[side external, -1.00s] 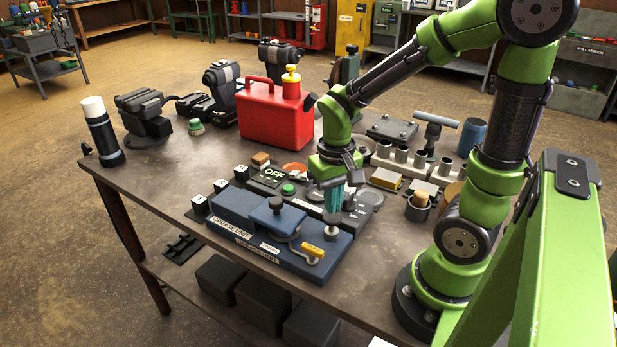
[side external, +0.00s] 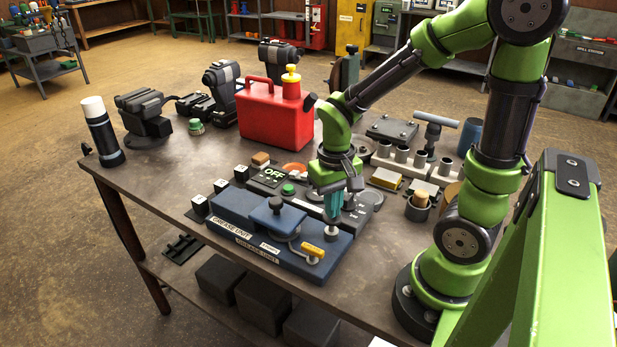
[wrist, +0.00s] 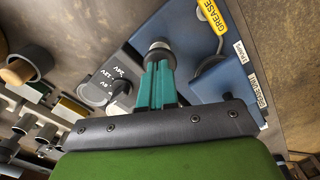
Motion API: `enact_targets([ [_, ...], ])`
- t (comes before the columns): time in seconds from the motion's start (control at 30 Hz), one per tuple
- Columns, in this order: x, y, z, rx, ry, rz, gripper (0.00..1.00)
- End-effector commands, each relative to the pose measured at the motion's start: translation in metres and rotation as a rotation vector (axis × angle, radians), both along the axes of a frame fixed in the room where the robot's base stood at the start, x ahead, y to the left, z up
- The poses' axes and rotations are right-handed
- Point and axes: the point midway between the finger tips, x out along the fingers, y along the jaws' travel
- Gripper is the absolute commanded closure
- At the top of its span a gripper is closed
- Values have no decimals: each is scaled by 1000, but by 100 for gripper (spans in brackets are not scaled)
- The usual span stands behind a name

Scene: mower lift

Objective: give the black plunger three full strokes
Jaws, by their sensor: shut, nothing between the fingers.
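The black plunger (side external: 331,233) stands upright at the right end of the blue grease unit (side external: 232,210). My gripper (side external: 332,215) is directly above it, pointing down, with its teal fingers shut and empty. The fingertips appear to rest on top of the plunger's knob. In the wrist view the shut fingers (wrist: 158,65) end at the plunger's round grey-looking knob (wrist: 159,47) and partly cover it. Most of the plunger's shaft is hidden.
A black knob (side external: 275,202) stands on a raised blue block. Behind are a dark panel with an OFF display (side external: 274,174) and a red can (side external: 270,118). Grey cups (side external: 402,154) stand behind right.

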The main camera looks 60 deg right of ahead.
Motion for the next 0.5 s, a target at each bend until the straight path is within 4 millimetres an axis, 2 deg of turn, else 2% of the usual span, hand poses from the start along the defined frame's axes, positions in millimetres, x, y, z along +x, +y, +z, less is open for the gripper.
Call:
enact_targets([
  [0.5, 0, 0, -21, 0, 1, 1, 100],
])
